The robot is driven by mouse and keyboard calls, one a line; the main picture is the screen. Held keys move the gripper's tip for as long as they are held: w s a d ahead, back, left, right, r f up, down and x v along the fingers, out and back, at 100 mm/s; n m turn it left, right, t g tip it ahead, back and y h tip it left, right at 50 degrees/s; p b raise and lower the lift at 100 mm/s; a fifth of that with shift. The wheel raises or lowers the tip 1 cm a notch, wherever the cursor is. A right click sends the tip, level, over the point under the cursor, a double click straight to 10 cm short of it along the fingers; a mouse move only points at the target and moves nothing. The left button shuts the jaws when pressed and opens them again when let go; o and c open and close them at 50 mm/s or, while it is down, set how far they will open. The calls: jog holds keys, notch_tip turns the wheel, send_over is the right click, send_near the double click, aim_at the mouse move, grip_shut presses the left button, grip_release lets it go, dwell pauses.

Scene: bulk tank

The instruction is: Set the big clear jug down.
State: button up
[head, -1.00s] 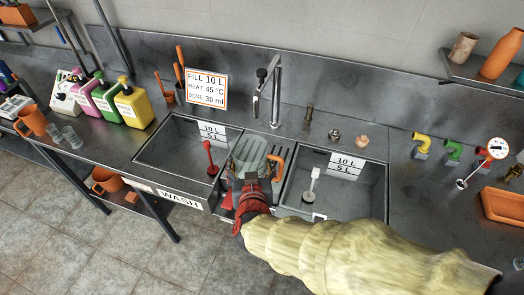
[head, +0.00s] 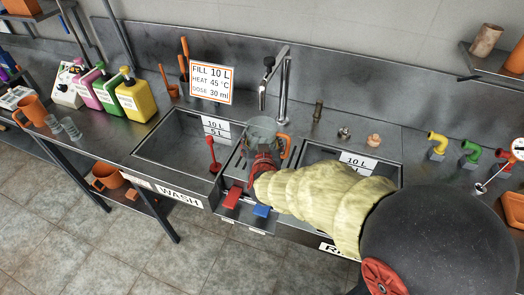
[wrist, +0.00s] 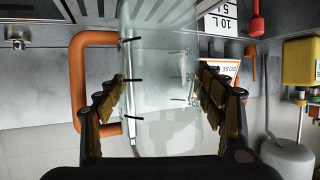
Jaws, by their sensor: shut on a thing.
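The big clear jug (wrist: 160,75), with black level marks and an orange handle (wrist: 78,85), fills the middle of the wrist view. My gripper (wrist: 165,100) is shut on it, with one finger on each side of its body. In the head view the jug (head: 262,130) is over the ridged strip between the two sinks, below the tap. My gripper (head: 262,165) reaches it from the front, and the handle is on its right. My arm hides the jug's lower part, and I cannot tell whether its base touches the strip.
The wash sink (head: 180,148) with a red plug handle (head: 212,155) lies left, and a second sink (head: 325,155) lies right, partly behind my arm. The tap (head: 283,90) stands behind the jug. Red (head: 232,197) and blue (head: 262,211) pedals are below the front edge.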

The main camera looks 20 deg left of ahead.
jog(key=shift+w+f, duration=0.2)
jog(key=shift+f, duration=0.05)
jog(key=shift+w+a+f+b, duration=0.1)
jog(key=shift+w+f+b, duration=0.1)
jog(key=shift+f+b, duration=1.25)
jog(key=shift+f+p, duration=0.3)
jog(key=shift+p, duration=0.05)
jog(key=shift+f, duration=0.15)
jog(key=o, duration=1.2)
jog(key=shift+s+r, duration=0.1)
jog(key=shift+r, duration=0.15)
jog(key=p+v, duration=0.3)
jog(key=v, duration=0.9)
jog(key=shift+p, duration=0.4)
